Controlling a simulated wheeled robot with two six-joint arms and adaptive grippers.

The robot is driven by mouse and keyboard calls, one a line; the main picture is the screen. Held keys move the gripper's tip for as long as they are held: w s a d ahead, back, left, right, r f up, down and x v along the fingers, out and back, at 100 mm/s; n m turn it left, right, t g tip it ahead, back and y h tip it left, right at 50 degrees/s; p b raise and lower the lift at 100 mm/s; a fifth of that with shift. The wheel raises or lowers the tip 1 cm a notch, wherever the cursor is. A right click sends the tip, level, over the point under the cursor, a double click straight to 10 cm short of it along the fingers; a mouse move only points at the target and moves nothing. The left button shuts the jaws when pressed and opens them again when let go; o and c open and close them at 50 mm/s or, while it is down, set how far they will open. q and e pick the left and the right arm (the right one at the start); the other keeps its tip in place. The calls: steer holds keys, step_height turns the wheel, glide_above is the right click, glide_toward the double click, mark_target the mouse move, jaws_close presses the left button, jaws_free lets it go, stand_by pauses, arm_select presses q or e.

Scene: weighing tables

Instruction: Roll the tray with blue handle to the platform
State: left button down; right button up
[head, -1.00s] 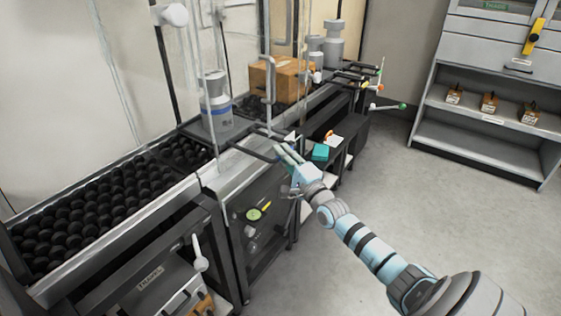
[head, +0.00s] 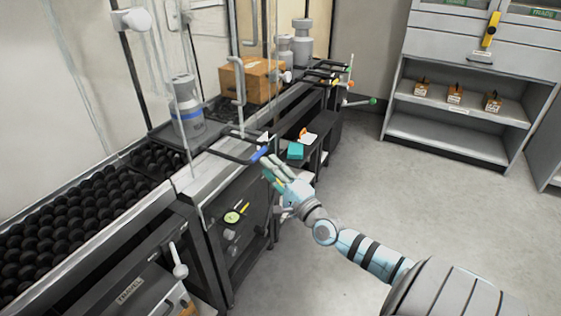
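The blue handle (head: 260,154) sticks out over the front edge of the bench on dark bars. The bars lead back toward a dark tray (head: 212,138) under a grey canister with a blue band (head: 187,108). My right gripper (head: 275,170) is just in front of and below the blue handle, with its fingers apart and pointing toward it. Whether a fingertip touches the handle I cannot tell. A bed of black roller balls (head: 75,218), which may be the platform, fills the bench top to the left. My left gripper is out of view.
A cardboard box (head: 250,80) and further grey canisters (head: 303,40) stand farther along the bench. Yellow, red and green handles (head: 373,101) stick out there. A teal box (head: 295,151) sits on a lower shelf. Open floor (head: 400,180) lies to the right, before a shelf cabinet (head: 450,125).

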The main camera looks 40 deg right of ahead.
steer(key=s, duration=0.3)
steer(key=s+f, duration=0.1)
steer(key=s, duration=0.1)
steer(key=shift+s+a, duration=0.15)
steer(key=shift+a, duration=0.1)
